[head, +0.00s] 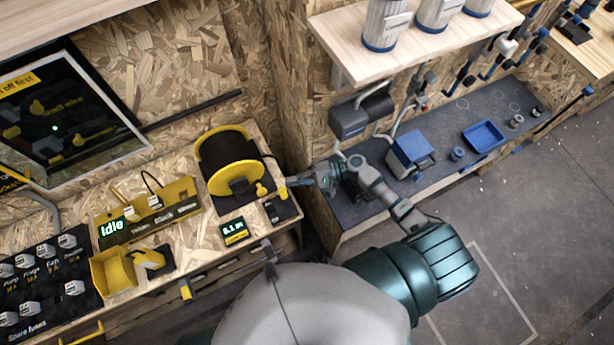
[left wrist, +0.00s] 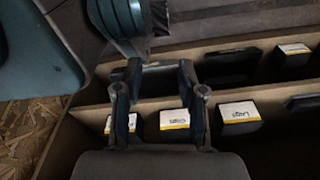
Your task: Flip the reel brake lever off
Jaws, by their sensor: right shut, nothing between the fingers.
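The cable reel (head: 237,172), a black drum with a yellow flange, stands on the wooden bench. A small yellow lever (head: 263,189), which looks like the reel brake lever, sits at the reel's right side. My right gripper (head: 287,182) is shut and empty, its tips just right of the lever; I cannot tell whether they touch it. My left gripper (left wrist: 160,68) shows in the left wrist view, open with nothing between its fingers, above a compartmented wooden box (left wrist: 75,135).
A display reading 0.1 m (head: 234,232) is in front of the reel. An Idle panel (head: 148,210) and a yellow bin (head: 112,271) are to the left. A dark bench with a blue tray (head: 483,136) is at right. Black labelled boxes (left wrist: 238,120) fill the compartments.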

